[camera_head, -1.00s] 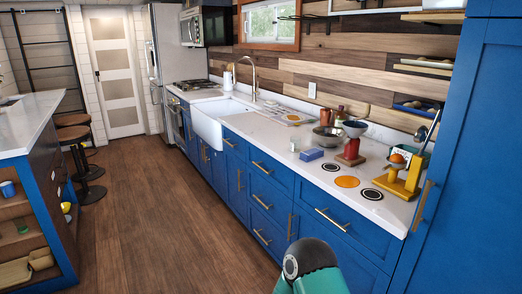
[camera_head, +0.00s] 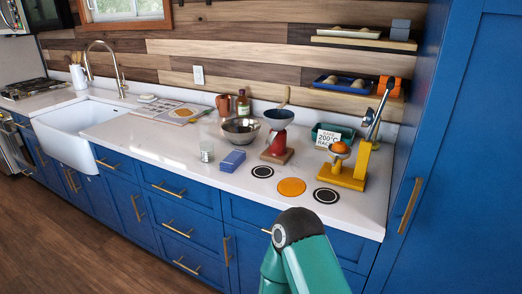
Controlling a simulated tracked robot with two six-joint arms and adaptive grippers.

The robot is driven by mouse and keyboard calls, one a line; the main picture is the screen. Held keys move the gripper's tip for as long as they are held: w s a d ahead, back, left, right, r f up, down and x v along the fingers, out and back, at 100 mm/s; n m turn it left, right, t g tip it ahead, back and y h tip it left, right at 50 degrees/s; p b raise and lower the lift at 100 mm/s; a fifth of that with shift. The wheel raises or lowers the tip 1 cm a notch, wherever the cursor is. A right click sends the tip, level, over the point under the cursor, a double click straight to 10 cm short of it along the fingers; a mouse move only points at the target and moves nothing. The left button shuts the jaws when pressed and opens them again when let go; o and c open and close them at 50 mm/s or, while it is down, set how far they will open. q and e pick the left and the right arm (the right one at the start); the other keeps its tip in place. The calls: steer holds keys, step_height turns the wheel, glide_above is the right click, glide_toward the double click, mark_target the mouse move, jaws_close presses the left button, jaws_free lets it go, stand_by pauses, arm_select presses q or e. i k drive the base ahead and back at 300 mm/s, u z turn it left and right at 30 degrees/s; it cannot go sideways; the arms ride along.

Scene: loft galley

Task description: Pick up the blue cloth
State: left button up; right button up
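The blue cloth (camera_head: 232,161) appears as a small folded blue block on the white counter (camera_head: 140,150), near the counter's front edge. It lies just right of a small clear glass jar (camera_head: 206,151) and left of a red stand on a wooden base (camera_head: 277,146). Nothing of mine touches it. A teal link of one of my arms rises at the bottom of the view, right of the middle, in front of the drawers. Neither gripper's fingers show.
Behind the cloth stands a metal bowl (camera_head: 241,129). To the right are an orange disc (camera_head: 291,187), two black ringed discs and a yellow press (camera_head: 344,175). A tall blue cabinet (camera_head: 455,150) closes off the right end. The counter left of the jar is mostly clear.

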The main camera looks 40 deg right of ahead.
mark_target(230, 163)
steer(key=z, duration=0.2)
steer(key=i, duration=0.9)
steer(key=z, duration=0.2)
steer(key=k, duration=0.9)
steer(key=z, duration=0.2)
steer(key=i, duration=0.95)
steer(key=u, duration=0.1)
